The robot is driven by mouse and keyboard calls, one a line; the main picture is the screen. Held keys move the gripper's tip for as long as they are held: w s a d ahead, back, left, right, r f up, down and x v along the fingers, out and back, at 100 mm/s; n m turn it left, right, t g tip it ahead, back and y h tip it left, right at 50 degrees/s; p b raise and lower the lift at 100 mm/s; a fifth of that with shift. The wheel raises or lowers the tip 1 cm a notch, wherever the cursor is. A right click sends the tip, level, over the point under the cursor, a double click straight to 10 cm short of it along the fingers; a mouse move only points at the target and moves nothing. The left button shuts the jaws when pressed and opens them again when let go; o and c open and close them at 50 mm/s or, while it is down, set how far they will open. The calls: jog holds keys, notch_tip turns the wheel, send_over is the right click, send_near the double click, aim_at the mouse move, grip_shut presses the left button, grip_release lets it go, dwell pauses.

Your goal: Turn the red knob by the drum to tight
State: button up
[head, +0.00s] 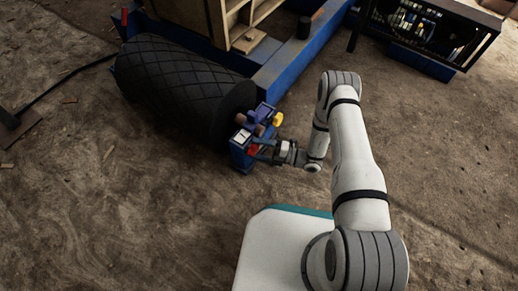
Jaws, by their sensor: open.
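The red knob (253,149) shows as a small red patch on the blue bracket (240,158) at the right end of the black drum (178,85). My gripper (260,148) is beside the knob, reaching in from the right at the end of my white arm. Its jaws are open, with the fingers close to the red knob. I cannot tell whether they touch it. The knob is partly hidden by the fingers, and its setting is too small to read.
A yellow knob (278,119) sits just above my gripper on the same bracket. A blue frame beam (295,62) runs behind to the upper right. A dark open-framed box (425,30) stands at the upper right. The dirt floor (120,220) at the lower left is mostly clear.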

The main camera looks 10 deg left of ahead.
jog(key=d+p, duration=0.2)
jog(key=d, duration=0.5)
jog(key=shift+d+f, duration=0.35)
jog(key=shift+d, duration=0.05)
